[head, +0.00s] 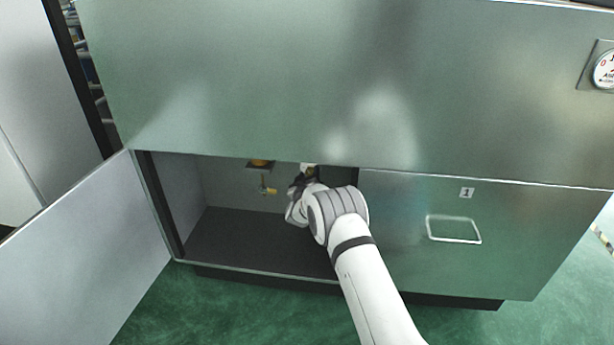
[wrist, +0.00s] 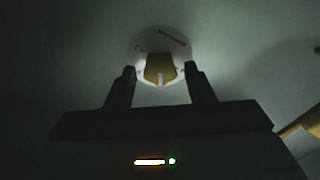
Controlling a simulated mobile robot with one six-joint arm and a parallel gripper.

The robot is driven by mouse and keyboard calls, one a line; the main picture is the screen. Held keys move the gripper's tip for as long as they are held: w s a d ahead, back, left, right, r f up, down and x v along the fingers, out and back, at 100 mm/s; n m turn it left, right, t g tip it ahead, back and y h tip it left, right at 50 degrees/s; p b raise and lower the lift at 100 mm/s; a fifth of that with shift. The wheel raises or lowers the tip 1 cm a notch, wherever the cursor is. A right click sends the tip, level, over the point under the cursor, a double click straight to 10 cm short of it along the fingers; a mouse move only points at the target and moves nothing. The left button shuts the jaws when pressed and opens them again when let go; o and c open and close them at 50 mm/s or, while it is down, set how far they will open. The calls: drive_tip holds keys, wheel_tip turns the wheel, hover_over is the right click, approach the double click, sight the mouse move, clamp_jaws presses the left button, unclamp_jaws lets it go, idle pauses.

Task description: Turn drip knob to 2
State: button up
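The drip knob (wrist: 160,70) is yellow-brown with a pale pointer line, on a round white dial (wrist: 172,36) in the wrist view. The dial's markings are too dim to read. My gripper (wrist: 162,80) is open, with one dark finger on each side of the knob. A narrow gap shows between each fingertip and the knob. In the head view my gripper (head: 306,176) is inside the open cabinet, under its upper edge, and my wrist hides most of the fingers and the knob.
The open cabinet (head: 245,230) has a dark floor and a door (head: 85,250) swung out left. A brass valve (head: 268,190) hangs inside, left of my gripper. A closed front with a handle (head: 454,229) and label 1 (head: 466,193) is at right.

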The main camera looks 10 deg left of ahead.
drive_tip(key=c, duration=0.7)
drive_tip(key=shift+a, duration=0.15)
drive_tip(key=shift+c, duration=0.5)
drive_tip(key=shift+m, duration=0.3)
drive_tip(key=shift+b, duration=0.3)
drive_tip(key=m+b, duration=0.1)
drive_tip(key=m, duration=0.3)
drive_tip(key=shift+d+b, duration=0.2)
drive_tip(key=shift+b, duration=0.15)
drive_tip(key=m, duration=0.3)
drive_tip(key=shift+d+m, duration=0.1)
drive_tip(key=shift+m, duration=2.2)
